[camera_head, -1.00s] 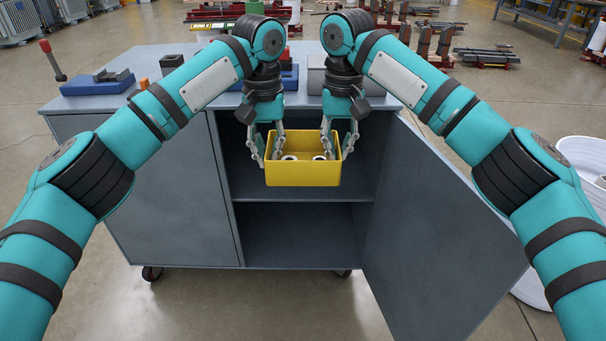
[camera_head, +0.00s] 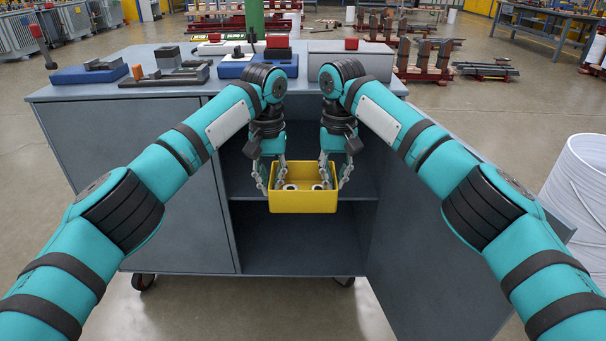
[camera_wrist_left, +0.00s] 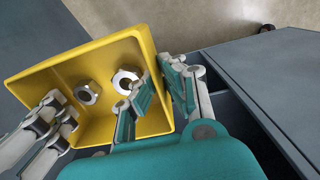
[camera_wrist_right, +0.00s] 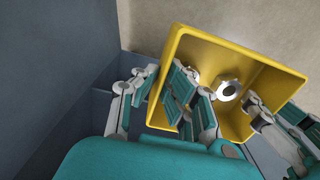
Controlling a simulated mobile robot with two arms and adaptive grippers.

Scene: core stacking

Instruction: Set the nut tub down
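The yellow nut tub (camera_head: 303,203) hangs level in front of the open cabinet bay, between my two grippers. Two metal nuts lie inside it; both show in the left wrist view, one nut (camera_wrist_left: 87,92) beside the other (camera_wrist_left: 125,78). My left gripper (camera_head: 268,180) is shut on the tub's left wall, one finger inside and one outside. My right gripper (camera_head: 335,180) is shut on the right wall in the same way. The tub also shows in the right wrist view (camera_wrist_right: 250,60). Its underside is hidden.
The grey cabinet (camera_head: 150,180) has an inner shelf (camera_head: 355,190) behind the tub and an open door (camera_head: 435,255) at right. Its top carries a blue block (camera_head: 90,74), tools and a grey box (camera_head: 350,60). A white bin (camera_head: 578,200) stands at right.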

